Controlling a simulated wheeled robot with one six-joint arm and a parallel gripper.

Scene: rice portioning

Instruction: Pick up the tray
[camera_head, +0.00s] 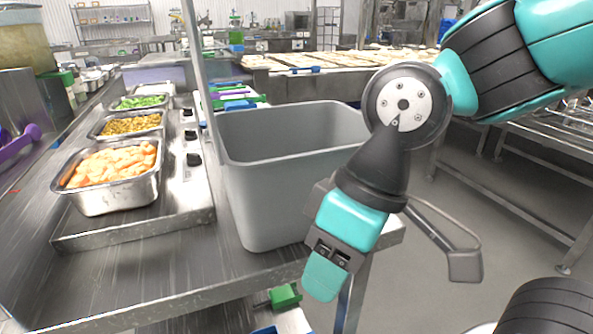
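Three metal trays of food stand in a row at the left. The nearest tray (112,195) holds orange chunks, the middle tray (101,135) holds a brown-yellow food, and the far tray (121,105) holds green pieces. I cannot tell which tray the task means. My teal and grey gripper (325,276) points down in front of the right side of a grey bin, well to the right of these trays. I see nothing held in it, and its finger opening does not show clearly.
The open grey bin (266,205) stands on the steel counter (118,272), between the trays and my gripper. A thin upright post (197,75) rises behind the bin. A long table with pale flat items (345,58) runs behind. Open floor (420,293) lies at right.

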